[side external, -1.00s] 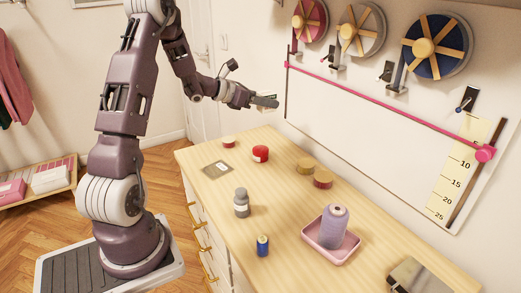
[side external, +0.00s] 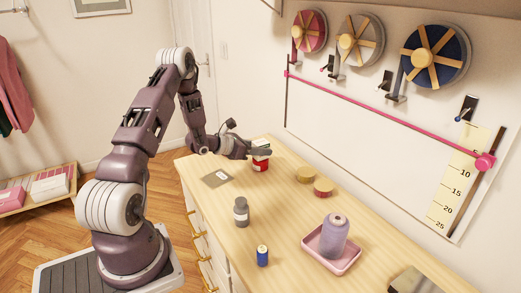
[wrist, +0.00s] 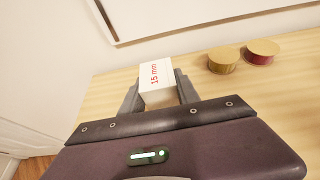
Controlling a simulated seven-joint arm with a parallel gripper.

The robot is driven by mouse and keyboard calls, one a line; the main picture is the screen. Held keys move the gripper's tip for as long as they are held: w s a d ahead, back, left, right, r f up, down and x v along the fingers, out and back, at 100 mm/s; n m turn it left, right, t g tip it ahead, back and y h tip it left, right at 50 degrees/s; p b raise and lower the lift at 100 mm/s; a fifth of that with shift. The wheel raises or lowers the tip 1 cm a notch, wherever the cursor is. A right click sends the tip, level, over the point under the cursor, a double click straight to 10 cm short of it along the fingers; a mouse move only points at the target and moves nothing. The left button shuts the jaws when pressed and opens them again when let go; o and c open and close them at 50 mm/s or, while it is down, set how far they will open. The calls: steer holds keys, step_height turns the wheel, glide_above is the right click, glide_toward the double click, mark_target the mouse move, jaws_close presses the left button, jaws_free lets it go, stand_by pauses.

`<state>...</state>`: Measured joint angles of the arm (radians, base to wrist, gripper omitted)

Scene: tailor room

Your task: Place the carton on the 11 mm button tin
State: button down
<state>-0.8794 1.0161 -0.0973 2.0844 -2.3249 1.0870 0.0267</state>
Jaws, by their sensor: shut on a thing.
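A bit of the carton (side external: 261,142) shows above the fingers in the side view. A red tin (side external: 261,165) stands just below my gripper there; contact cannot be told, and it is hidden in the wrist view. A gold tin (side external: 305,174) and a red tin with a gold lid (side external: 323,187) stand to the right, also in the wrist view (wrist: 223,60) (wrist: 262,52). No 11 mm label is readable.
A flat grey card (side external: 216,179) lies left. The wall with ribbon reels (side external: 432,56) rises behind the table.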

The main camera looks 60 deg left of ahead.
steer(key=shift+f, duration=0.2)
steer(key=c, duration=0.9)
jaws_free()
steer(key=shift+r, duration=0.1)
